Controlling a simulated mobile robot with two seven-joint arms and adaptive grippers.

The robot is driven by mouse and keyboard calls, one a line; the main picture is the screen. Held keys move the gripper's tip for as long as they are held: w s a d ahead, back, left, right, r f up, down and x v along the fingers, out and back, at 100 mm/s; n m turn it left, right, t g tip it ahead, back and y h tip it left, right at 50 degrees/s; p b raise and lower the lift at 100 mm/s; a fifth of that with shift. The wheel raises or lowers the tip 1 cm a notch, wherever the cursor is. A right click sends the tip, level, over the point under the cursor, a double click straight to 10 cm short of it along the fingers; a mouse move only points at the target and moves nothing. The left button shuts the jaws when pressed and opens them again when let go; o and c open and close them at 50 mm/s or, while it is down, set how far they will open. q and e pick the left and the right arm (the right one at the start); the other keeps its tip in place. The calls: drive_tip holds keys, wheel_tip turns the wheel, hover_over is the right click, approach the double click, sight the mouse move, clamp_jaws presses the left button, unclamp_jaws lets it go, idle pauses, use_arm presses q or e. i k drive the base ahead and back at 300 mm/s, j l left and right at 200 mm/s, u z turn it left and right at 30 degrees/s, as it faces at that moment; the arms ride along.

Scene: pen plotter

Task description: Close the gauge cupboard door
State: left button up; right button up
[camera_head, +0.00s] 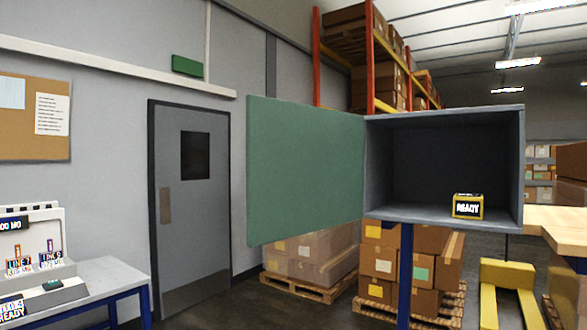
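The gauge cupboard (372,150) is a grey box, raised on a blue post, right of the middle of the head view. Its green door (305,170) stands wide open, swung out to the left from the box's left edge. Inside, a small yellow and black gauge (468,206) marked "READY" sits on the cupboard floor towards the right. Neither of my grippers shows in this view.
A bench (108,272) with a white device stands at the lower left. A wooden worktop (565,228) is at the right edge, with a yellow pallet truck (508,275) beside it. Boxes on pallets (310,250) stand behind the cupboard.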

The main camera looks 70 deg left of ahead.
sight(305, 163)
drive_tip(key=k+j, duration=0.15)
drive_tip(key=j, duration=0.25)
drive_tip(key=k+j, duration=0.2)
drive_tip(key=j, duration=0.15)
drive_tip(key=k+j+u, duration=0.1)
drive_tip(key=j, duration=0.3)
drive_tip(key=k+j, duration=0.25)
drive_tip(key=j, duration=0.15)
drive_tip(key=k+j, duration=0.15)
drive_tip(key=j, duration=0.25)
drive_tip(key=k+j+u, duration=0.1)
drive_tip(key=j, duration=0.3)
drive_tip(key=k+j, duration=0.2)
drive_tip(key=j, duration=0.2)
